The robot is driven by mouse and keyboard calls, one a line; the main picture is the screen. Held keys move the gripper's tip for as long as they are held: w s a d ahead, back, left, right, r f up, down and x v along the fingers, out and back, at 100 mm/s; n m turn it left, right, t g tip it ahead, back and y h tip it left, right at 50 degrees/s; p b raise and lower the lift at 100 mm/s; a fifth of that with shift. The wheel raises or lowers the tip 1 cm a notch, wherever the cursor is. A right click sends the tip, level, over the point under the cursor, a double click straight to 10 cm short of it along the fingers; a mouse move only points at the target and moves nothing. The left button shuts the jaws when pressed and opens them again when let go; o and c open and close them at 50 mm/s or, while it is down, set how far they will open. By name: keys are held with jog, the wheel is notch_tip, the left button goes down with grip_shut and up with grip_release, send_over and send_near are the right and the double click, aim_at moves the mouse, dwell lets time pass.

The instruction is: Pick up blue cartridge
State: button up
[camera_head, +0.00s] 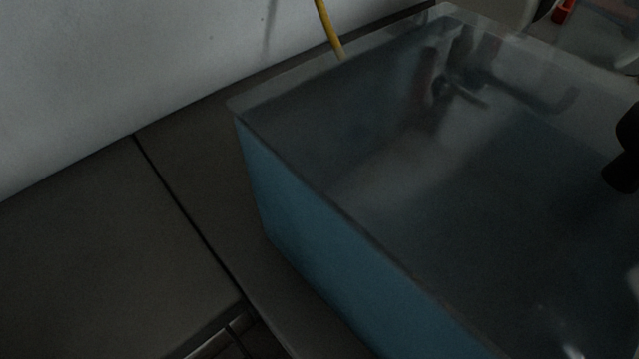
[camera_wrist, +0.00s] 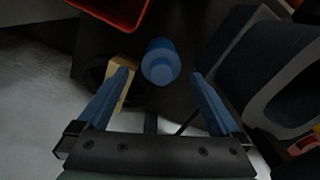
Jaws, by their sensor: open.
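The blue cartridge (camera_wrist: 160,62) is a short blue cylinder in the upper middle of the wrist view, with its round end toward the camera. My gripper (camera_wrist: 160,73) is open, its two blue fingers on either side of the cartridge in the picture. I cannot tell how far beyond the fingertips the cartridge lies. Nothing shows as held. I make out no cartridge in the head view, where a large blue-sided box with a glossy top fills the right.
A tan block (camera_wrist: 118,82) lies beside the left finger. A red tray (camera_wrist: 128,22) is at the top. A dark blue-grey object (camera_wrist: 250,68) stands at right. In the head view, the blue-sided box (camera_head: 310,250) sits on a dark surface (camera_head: 90,240), and a yellow hose (camera_head: 328,28) hangs behind.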

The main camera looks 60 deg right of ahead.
jog(key=shift+w+a+f+b, duration=0.1)
jog(key=shift+f+b, duration=0.9)
jog(key=shift+f, duration=0.6)
jog(key=shift+a+f+b, duration=0.1)
jog(key=shift+f+b, duration=0.9)
jog(key=shift+f, duration=0.55)
jog(key=shift+r, duration=0.1)
jog(key=c, duration=1.5)
